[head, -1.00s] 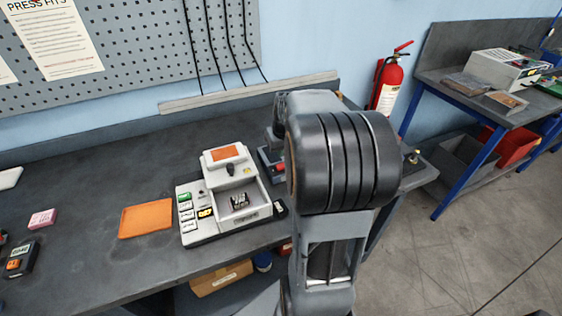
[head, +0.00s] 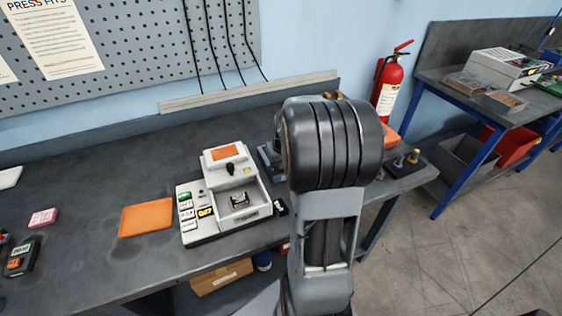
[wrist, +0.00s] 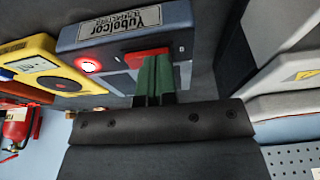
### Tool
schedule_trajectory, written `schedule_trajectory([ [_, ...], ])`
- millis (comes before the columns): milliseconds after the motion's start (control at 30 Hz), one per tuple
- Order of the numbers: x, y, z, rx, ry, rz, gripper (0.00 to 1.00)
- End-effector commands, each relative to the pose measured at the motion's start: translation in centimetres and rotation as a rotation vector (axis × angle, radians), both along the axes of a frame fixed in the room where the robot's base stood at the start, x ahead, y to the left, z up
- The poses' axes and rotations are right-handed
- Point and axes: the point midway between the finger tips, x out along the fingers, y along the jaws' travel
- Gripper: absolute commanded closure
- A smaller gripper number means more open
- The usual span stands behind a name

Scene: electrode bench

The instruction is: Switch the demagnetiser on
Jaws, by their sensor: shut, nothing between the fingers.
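A blue-grey boxed device (wrist: 190,35) with a "Yubalcor" label fills the upper middle of the wrist view; the label's second line is hard to read, so I cannot confirm it is the demagnetiser. Its front has a round red lamp (wrist: 88,65), bright at the centre, and a wide red part (wrist: 147,54) like a switch. My gripper (wrist: 157,60) has green fingers, shut and empty, with the tips at the red part. Whether they touch it I cannot tell. In the head view my arm hides my gripper and most of that area.
A yellow device (wrist: 40,70) stands close beside the blue-grey one, and pale housings (wrist: 285,90) lie on the other side. On the bench, a white machine with buttons (head: 204,226) and an orange tray (head: 147,217) stand left of my arm. A fire extinguisher (head: 389,80) hangs behind.

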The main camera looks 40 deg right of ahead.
Motion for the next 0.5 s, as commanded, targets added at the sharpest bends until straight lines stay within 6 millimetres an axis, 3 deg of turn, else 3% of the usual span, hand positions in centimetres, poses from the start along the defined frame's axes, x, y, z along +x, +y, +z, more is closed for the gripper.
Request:
schedule_trajectory([
  [33, 0.04, 0.10, -0.81, 0.000, 0.000, 0.001, 1.00],
  [500, -0.16, -0.24, -0.54, 0.003, 0.005, -0.001, 1.00],
])
